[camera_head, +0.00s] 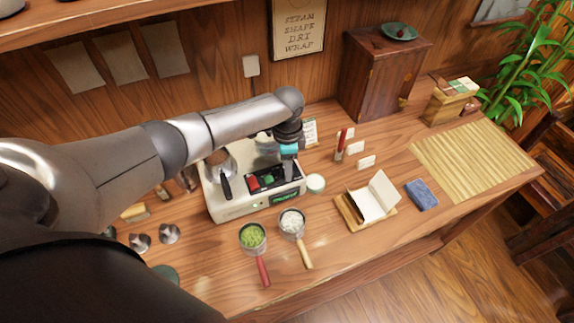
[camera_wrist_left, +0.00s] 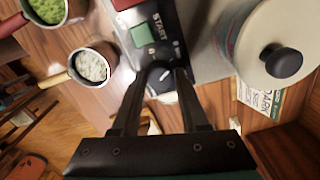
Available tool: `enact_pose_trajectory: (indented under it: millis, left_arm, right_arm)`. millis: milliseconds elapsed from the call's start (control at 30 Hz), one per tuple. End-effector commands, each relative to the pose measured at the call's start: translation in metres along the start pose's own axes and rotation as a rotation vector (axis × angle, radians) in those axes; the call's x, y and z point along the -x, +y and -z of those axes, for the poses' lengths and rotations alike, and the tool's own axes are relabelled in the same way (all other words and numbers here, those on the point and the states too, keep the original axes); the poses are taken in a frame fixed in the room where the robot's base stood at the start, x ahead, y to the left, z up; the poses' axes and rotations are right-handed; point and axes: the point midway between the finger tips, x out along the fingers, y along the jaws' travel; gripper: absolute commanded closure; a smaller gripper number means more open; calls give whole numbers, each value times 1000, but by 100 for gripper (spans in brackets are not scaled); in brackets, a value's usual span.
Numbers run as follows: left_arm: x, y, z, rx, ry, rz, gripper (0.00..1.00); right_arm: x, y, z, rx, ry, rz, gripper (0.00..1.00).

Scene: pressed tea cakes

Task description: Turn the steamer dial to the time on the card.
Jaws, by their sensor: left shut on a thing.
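The white steamer (camera_head: 235,208) stands on the table under my left arm, with a dark control panel holding red and green buttons. My left gripper (camera_head: 289,164) points down at the right end of this panel. In the left wrist view, the fingers of my left gripper (camera_wrist_left: 159,82) sit on either side of the dark round dial (camera_wrist_left: 160,76) and are shut on it. A pale mark shows on the dial, but its setting is unreadable. A card with green print (camera_head: 310,131) stands behind the steamer; it shows partly in the left wrist view (camera_wrist_left: 262,99). Its time is not legible.
Two handled strainers, one with green leaves (camera_head: 252,236) and one with white contents (camera_head: 292,222), lie in front of the steamer. A lidded pot (camera_wrist_left: 285,40) sits on the steamer close to the gripper.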

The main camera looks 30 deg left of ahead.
Motion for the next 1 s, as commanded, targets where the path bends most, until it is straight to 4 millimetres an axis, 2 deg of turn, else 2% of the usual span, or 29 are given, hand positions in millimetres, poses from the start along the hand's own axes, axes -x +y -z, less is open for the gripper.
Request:
enact_pose_trajectory:
  millis: [67, 100, 333, 600, 733, 867, 1000]
  left_arm:
    - [1, 0, 2, 0, 5, 1, 100]
    - [1, 0, 2, 0, 5, 1, 53]
    - [0, 0, 1, 1, 3, 1, 27]
    - [1, 0, 0, 1, 1, 0, 26]
    - [9, -1, 0, 2, 2, 1, 26]
    - [29, -1, 0, -1, 3, 3, 26]
    - [60, -1, 1, -1, 4, 5, 26]
  right_arm:
    - [0, 0, 0, 0, 0, 0, 43]
    - [0, 0, 0, 0, 0, 0, 43]
    - [0, 0, 0, 0, 0, 0, 43]
    - [0, 0, 0, 0, 1, 0, 43]
    - [2, 0, 1, 0, 1, 0, 43]
    - [5, 0, 1, 0, 1, 0, 43]
    - [8, 0, 1, 0, 1, 0, 43]
